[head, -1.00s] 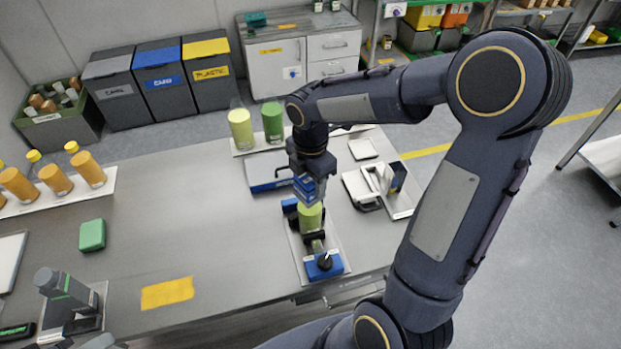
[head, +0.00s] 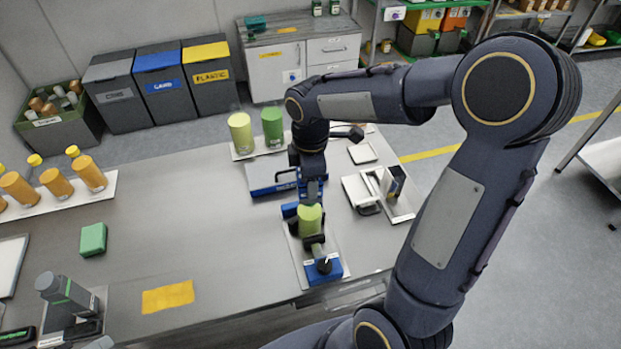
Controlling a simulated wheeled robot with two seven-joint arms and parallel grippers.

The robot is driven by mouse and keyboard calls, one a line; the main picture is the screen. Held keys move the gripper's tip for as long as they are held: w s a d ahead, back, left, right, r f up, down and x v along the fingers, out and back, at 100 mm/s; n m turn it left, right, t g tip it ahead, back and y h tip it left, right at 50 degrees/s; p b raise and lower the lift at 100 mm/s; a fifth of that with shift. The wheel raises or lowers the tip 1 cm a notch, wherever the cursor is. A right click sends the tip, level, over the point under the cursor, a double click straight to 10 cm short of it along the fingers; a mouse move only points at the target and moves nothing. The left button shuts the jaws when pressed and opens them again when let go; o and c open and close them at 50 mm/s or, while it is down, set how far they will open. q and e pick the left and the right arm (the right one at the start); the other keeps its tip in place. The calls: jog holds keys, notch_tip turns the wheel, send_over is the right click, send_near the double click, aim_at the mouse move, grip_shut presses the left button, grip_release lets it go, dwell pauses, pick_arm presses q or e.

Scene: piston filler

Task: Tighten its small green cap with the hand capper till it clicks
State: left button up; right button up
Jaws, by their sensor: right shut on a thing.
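A light green bottle (head: 310,219) stands upright in a dark and blue holder (head: 324,270) on a pale board near the table's front edge. My right gripper (head: 311,191) is directly above it, pointing down, shut on what appears to be the blue hand capper (head: 319,190). Most of the capper is hidden by the fingers and wrist. The small cap is covered from this view, so its seating cannot be seen. The capper's lower end is at or just above the bottle top; contact cannot be told. My left gripper is not in view.
Behind the holder lies a blue-and-grey flat case (head: 270,177); two green containers (head: 272,123) stand further back. A white tray (head: 402,213) is to the right. Orange bottles (head: 55,181), a green block (head: 93,239) and a grey device (head: 66,292) are left.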

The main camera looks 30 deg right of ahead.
jog(key=shift+r, duration=1.85)
jog(key=shift+f, duration=0.1)
